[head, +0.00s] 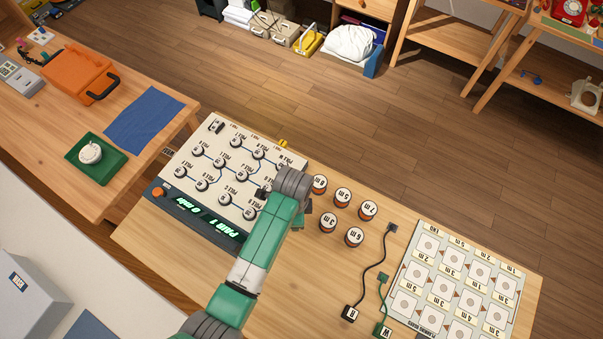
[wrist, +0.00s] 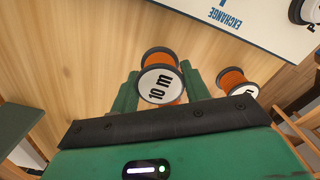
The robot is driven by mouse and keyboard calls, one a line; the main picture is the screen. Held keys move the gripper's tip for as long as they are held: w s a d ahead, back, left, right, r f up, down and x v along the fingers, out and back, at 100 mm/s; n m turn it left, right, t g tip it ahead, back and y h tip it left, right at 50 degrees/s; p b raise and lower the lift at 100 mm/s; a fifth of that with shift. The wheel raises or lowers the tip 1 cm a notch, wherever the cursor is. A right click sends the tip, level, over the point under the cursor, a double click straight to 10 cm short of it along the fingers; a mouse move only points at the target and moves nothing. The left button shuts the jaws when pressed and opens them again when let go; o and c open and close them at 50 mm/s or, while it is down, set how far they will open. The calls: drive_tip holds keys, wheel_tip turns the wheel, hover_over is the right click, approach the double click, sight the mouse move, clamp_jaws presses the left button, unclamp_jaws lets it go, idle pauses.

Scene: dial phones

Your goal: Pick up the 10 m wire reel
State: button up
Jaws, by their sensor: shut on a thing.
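The 10 m wire reel (wrist: 158,84) has orange wire and a white label reading "10 m". In the wrist view it sits between the two green fingers of my gripper (wrist: 161,88), which is shut on it. Wood tabletop shows behind the reel; I cannot tell whether it is lifted clear. In the head view my arm hides the reel, and only a small green part of my gripper (head: 299,221) shows beside the other reels.
Several other reels, such as the 7 m reel (head: 367,210), stand just right of my gripper. A pole panel (head: 225,178) with a lit display lies to the left. Cables with tags (head: 367,268) and a labelled board (head: 448,280) lie to the right.

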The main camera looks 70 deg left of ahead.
drive_tip(key=s+d, duration=0.5)
drive_tip(key=s+d+r+p, duration=0.1)
drive_tip(key=s+d, duration=0.2)
drive_tip(key=shift+d+r, duration=0.1)
drive_tip(key=shift+d, duration=0.1)
